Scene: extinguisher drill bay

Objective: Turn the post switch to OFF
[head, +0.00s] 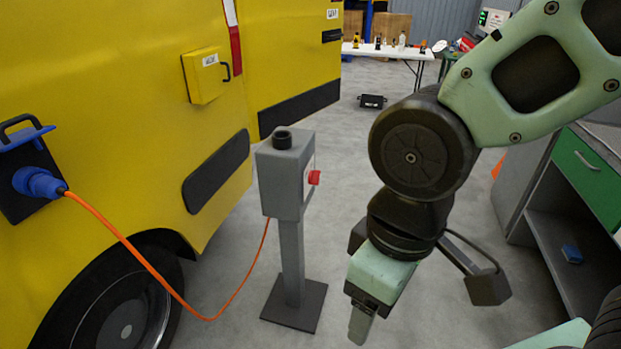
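The grey post (291,250) stands on a dark square base plate on the floor, beside the yellow vehicle. Its box (280,183) has a black round piece (282,138) on top. A red switch knob (314,177) sticks out from the right-hand face, which is seen almost edge-on. The switch's setting and any lettering cannot be read. My gripper (361,325) hangs to the right of the post, lower than the knob and apart from it in the picture. Its fingers point down and overlap in this view, so the gap between them is hidden.
The yellow vehicle (130,120) fills the left. An orange cable (150,290) runs from its blue plug (40,184) to the post, sagging low. A green-drawered cabinet (590,170) stands at right. A black case (372,101) lies on the open floor behind.

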